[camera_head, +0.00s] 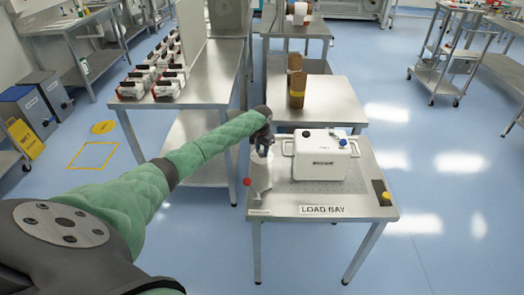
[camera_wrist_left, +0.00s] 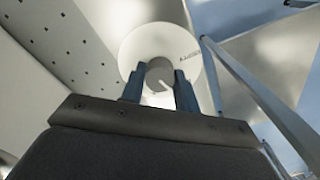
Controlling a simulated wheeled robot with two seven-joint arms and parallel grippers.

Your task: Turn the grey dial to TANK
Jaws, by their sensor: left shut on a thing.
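A white round post (camera_head: 260,178) stands at the left side of the LOAD BAY table (camera_head: 283,203). My left gripper (camera_head: 262,150) is above its top, pointing down, and hides the dial in the head view. In the left wrist view, the grey dial (camera_wrist_left: 160,73) sits on a pale round face (camera_wrist_left: 150,37). The two dark fingers of my left gripper (camera_wrist_left: 158,86) are on either side of the dial, shut on it. A small pale mark shows on the dial between the fingers. Dark lettering at the face's right edge is too small to read. My right gripper is not in view.
A white box with side handles (camera_head: 322,157) stands right of the post. A red button (camera_head: 247,181) and a yellow one (camera_head: 386,196) are at the table's edges. A steel bench (camera_head: 207,85) with several red-and-white devices is at the left.

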